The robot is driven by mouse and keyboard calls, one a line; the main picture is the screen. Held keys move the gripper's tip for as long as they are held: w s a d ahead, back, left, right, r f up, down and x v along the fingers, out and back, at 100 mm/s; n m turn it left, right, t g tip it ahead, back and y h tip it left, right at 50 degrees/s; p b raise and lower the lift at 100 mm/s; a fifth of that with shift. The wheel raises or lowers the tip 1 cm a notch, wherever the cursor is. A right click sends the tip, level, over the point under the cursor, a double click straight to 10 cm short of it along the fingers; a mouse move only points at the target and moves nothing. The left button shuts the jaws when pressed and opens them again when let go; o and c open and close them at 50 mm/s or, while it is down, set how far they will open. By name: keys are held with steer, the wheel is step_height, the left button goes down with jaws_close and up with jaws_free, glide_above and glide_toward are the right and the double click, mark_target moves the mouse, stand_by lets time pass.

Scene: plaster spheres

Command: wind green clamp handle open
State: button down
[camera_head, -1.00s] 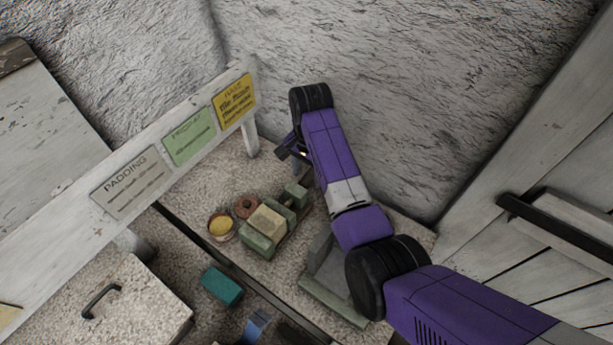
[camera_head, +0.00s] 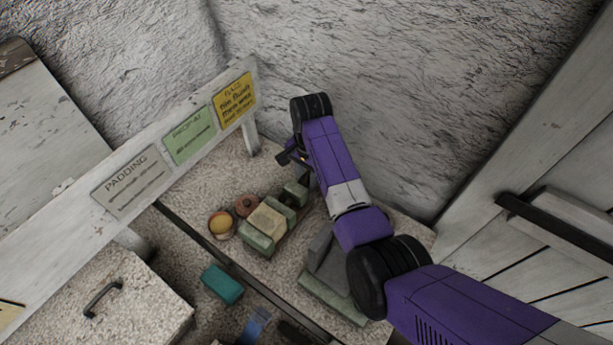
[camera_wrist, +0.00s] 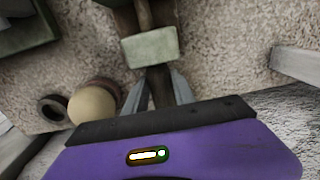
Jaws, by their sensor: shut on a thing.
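The green clamp (camera_head: 258,243) stands on the speckled bench, with a pale block lying on it. Its end block (camera_head: 296,192) is nearest my gripper and also shows in the wrist view (camera_wrist: 150,48). My gripper (camera_wrist: 158,88) is shut on the dark clamp handle (camera_wrist: 157,78), just beyond that end block, with one grey finger on each side. In the head view my arm and wrist hide most of the fingers and the handle. How far the handle is turned cannot be told.
A small bowl with a yellow round thing (camera_head: 220,224) and a reddish-brown round piece (camera_head: 246,206) stand beside the clamp. A teal block (camera_head: 222,284) lies nearer. The signboard (camera_head: 130,180) is at left, the rough wall (camera_head: 400,90) behind my arm.

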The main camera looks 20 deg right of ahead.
steer(key=shift+s, duration=0.1)
steer(key=shift+d+t+p, duration=0.1)
steer(key=shift+t+p, duration=0.25)
steer(key=shift+t, duration=0.15)
steer(key=shift+s+d+f+t+y, duration=0.1)
steer(key=shift+s+t+y, duration=0.05)
steer(key=shift+t+y, duration=0.35)
steer(key=shift+s+f+t+y, duration=0.1)
steer(key=shift+t+y, duration=1)
steer(key=shift+t, duration=0.4)
steer(key=shift+r, duration=0.1)
steer(key=c, duration=1)
jaws_free()
steer(key=shift+c, duration=0.2)
steer(key=b+v, duration=0.1)
steer(key=v, duration=0.6)
steer(key=shift+s+d+r, duration=0.2)
steer(key=shift+s+r, duration=0.05)
steer(key=shift+r, duration=0.05)
